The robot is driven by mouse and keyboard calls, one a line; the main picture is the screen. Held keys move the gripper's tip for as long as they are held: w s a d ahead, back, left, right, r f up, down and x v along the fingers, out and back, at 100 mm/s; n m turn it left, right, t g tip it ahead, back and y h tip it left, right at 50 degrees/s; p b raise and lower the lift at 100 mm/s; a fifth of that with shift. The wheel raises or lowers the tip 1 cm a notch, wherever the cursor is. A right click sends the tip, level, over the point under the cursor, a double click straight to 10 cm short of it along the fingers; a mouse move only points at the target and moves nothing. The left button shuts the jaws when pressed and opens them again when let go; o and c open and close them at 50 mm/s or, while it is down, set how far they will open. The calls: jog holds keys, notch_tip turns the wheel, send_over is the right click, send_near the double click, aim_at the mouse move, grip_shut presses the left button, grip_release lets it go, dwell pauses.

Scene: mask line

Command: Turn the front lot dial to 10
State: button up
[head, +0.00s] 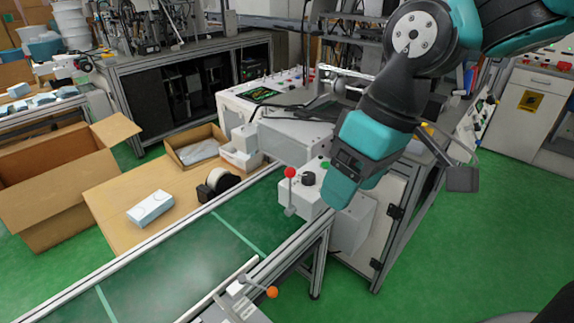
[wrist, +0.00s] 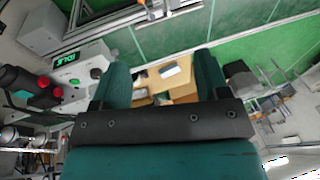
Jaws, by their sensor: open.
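A black round dial (head: 308,178) sits on a white control box in the middle of the head view, beside a red ball-topped lever (head: 290,173) and a green button (head: 325,165). My gripper (head: 340,198) hangs close to the right of this box, its teal fingers pointing down and apart from the dial. In the wrist view my gripper (wrist: 162,62) has its two fingers spread with nothing between them. A small black knob (wrist: 95,73) shows left of the fingers, beside a green button (wrist: 74,82). Dial markings are too small to read.
A conveyor (head: 215,240) with metal rails runs in front of the control box. A table (head: 120,205) with a pale box (head: 150,208) stands left. The wrist view shows a green-lit display (wrist: 65,60) and red knobs (wrist: 44,82).

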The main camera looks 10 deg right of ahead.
jog(key=w+d+h+p, duration=0.1)
jog(key=w+h+p, duration=0.15)
jog(key=w, duration=1.65)
jog(key=m+h+p, duration=0.2)
send_near(308, 174)
jog(key=shift+y, duration=0.25)
jog(key=f+p, duration=0.1)
jog(key=f, duration=0.2)
jog(key=f+p, duration=0.1)
jog(key=f, duration=0.2)
jog(key=d+f+p, duration=0.1)
jog(key=f+p, duration=0.1)
jog(key=f, duration=0.1)
jog(key=shift+w+f, duration=0.15)
jog(key=shift+f, duration=0.1)
jog(key=c, duration=0.9)
jog(key=shift+d, duration=0.1)
jog(key=shift+c, duration=0.2)
